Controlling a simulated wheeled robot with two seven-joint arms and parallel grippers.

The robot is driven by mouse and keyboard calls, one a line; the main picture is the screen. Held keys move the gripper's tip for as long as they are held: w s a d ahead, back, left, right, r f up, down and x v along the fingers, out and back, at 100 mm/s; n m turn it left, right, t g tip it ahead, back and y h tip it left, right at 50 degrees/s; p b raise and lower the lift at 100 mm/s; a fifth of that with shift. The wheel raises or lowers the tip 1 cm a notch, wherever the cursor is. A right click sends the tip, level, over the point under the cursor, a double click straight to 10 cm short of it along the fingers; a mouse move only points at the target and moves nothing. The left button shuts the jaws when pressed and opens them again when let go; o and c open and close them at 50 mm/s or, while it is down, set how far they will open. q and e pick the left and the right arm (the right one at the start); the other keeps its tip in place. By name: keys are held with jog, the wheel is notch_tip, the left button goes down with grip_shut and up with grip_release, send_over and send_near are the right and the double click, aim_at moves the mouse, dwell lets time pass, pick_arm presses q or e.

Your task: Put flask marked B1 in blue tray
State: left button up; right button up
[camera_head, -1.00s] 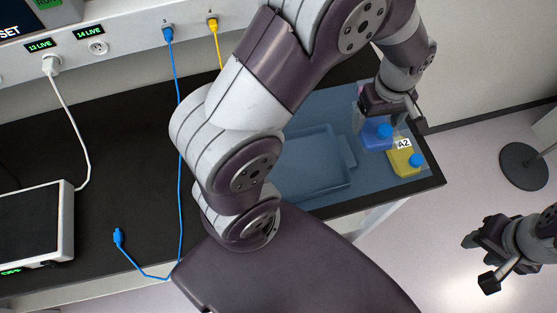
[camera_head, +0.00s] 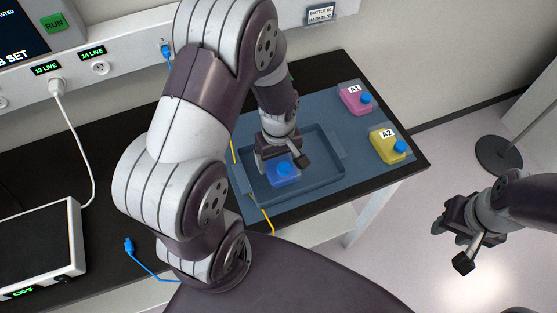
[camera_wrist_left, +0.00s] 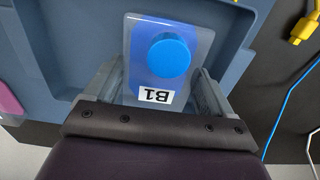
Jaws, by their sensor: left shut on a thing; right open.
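The flask marked B1 (camera_head: 284,174) is a clear flask with blue contents and a blue cap. My left gripper (camera_head: 272,158) is shut on it, over the blue tray (camera_head: 322,187). In the left wrist view the flask (camera_wrist_left: 142,75) sits between the two fingers (camera_wrist_left: 155,95), its B1 label upside down and facing the camera. Whether the flask touches the tray floor, I cannot tell. My right gripper (camera_head: 452,240) is open and empty at the right, over the floor beyond the table.
A pink flask A1 (camera_head: 354,101) and a yellow flask A2 (camera_head: 384,147) stand on the blue-grey mat (camera_head: 345,122) right of the tray. A yellow cable (camera_head: 262,213) runs by the tray's left side. A blue cable plug (camera_head: 129,245) lies on the black bench.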

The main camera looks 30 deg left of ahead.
pick_arm(q)
jog(key=shift+w+f, duration=0.15)
jog(key=shift+f, duration=0.5)
jog(key=shift+w+f, duration=0.15)
jog(key=shift+f, duration=0.45)
jog(key=shift+s, duration=0.15)
jog(key=shift+f, duration=0.15)
jog(key=o, duration=1.3)
jog(key=shift+d, duration=0.1)
jog(key=shift+o, duration=0.2)
